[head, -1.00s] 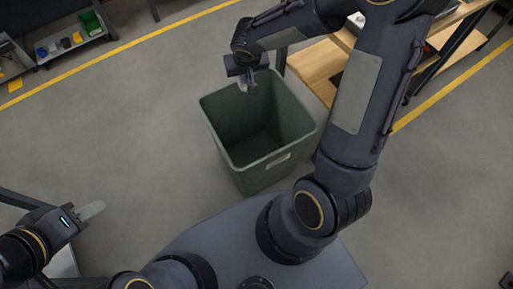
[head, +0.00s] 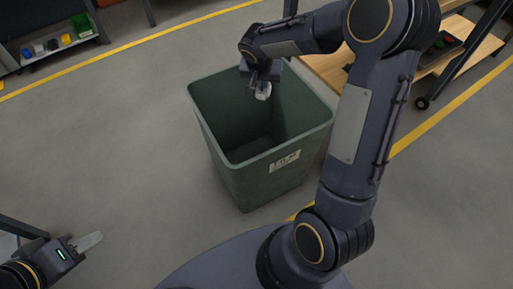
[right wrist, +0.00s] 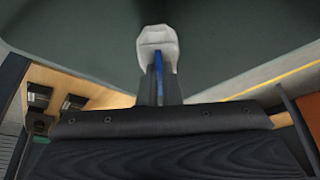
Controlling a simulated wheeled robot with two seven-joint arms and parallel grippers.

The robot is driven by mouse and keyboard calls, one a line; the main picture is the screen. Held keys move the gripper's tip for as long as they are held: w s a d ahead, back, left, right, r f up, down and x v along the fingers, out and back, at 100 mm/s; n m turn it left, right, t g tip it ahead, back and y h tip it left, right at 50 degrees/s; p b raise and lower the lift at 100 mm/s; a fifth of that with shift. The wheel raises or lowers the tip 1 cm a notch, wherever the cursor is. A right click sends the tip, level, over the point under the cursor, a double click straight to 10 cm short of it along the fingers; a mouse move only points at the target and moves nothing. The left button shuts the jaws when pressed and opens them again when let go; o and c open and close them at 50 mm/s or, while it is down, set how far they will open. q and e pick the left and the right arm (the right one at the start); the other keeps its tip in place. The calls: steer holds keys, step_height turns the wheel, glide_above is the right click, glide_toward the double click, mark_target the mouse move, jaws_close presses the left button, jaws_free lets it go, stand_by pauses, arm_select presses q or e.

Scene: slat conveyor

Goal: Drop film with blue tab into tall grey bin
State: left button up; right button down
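The tall bin (head: 262,172) is dark grey-green with a white label and stands open-topped on the floor in the head view. My right gripper (head: 260,86) hangs over the far part of its opening. It is shut on a pale, whitish film (head: 263,92), held near rim height. In the right wrist view the film (right wrist: 157,42) shows as a pale lump at the fingertips, with a blue strip, the tab (right wrist: 158,75), between the dark fingers.
A wooden-shelved rack (head: 463,50) stands behind and right of the bin. A grey shelf with small coloured bins (head: 52,45) is at the far left. Yellow lines (head: 150,38) mark the floor. The grey floor left of the bin is clear.

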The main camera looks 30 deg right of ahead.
mark_target(262, 91)
steer(key=shift+f+b, duration=1.7)
steer(key=shift+f, duration=1.1)
steer(key=c, duration=1.5)
jaws_free()
steer(key=shift+c, duration=0.2)
steer(key=shift+r, duration=0.1)
steer(key=p+v, duration=0.2)
steer(key=v, duration=0.5)
steer(key=shift+s+a+r, duration=0.15)
steer(key=shift+r, duration=0.15)
